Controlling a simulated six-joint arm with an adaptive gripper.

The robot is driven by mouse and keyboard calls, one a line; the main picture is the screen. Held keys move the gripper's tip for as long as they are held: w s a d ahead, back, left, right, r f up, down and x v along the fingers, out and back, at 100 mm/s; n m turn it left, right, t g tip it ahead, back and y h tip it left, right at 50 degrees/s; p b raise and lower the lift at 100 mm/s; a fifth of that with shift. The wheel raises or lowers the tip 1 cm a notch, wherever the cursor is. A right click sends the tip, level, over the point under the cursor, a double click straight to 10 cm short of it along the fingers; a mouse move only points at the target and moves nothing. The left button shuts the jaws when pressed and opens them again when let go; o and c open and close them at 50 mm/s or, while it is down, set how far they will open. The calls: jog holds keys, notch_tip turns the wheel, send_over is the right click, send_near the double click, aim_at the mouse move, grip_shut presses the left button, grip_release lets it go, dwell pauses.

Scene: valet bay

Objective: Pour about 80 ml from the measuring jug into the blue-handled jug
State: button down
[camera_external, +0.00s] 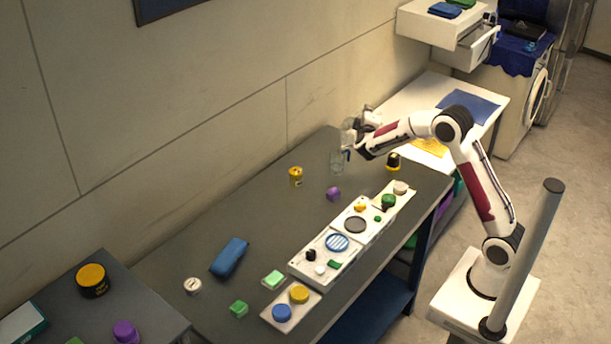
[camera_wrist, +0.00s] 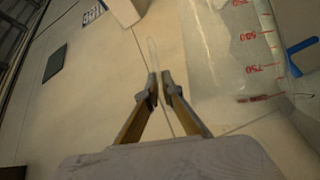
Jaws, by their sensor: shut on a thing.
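The measuring jug (camera_wrist: 225,60), clear with red graduation marks, fills the right of the wrist view. My gripper (camera_wrist: 160,88) is shut on it, its fingertips close together on a thin clear part, apparently the handle. In the external view my gripper (camera_external: 358,138) is above the far edge of the dark table, and the held jug is small and partly hidden there. The blue-handled jug (camera_external: 337,163) stands clear and upright on the table, just below and beside my gripper. Its blue handle (camera_wrist: 302,45) shows at the right edge of the wrist view. I cannot tell any liquid level.
A yellow tin (camera_external: 295,176), a purple item (camera_external: 333,194) and a black-and-yellow pot (camera_external: 393,162) stand nearby on the table. White trays with small items (camera_external: 318,266) line the front edge. The wall is close behind. The table's left middle is mostly clear.

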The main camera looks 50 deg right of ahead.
jog(key=shift+w+a+r+b, duration=0.3)
jog(key=shift+w+a+b, duration=0.1)
jog(key=shift+a, duration=0.1)
dwell(0.9)
jog(key=s+d+f, duration=0.1)
jog(key=s+d+f+m, duration=0.1)
jog(key=s+d+f+m+y, duration=0.1)
jog(key=d, duration=0.1)
jog(key=shift+s+d+f+m, duration=0.1)
jog(key=shift+d+f+m, duration=0.05)
jog(key=shift+f+m, duration=0.15)
dwell(0.5)
jog(key=shift+s+d+f+m+p, duration=0.25)
jog(key=shift+d+f+m+p, duration=0.1)
jog(key=shift+f+m+p, duration=0.05)
jog(key=shift+s+d+y, duration=0.15)
jog(key=shift+d+y, duration=0.05)
jog(key=shift+y, duration=0.2)
dwell(1.3)
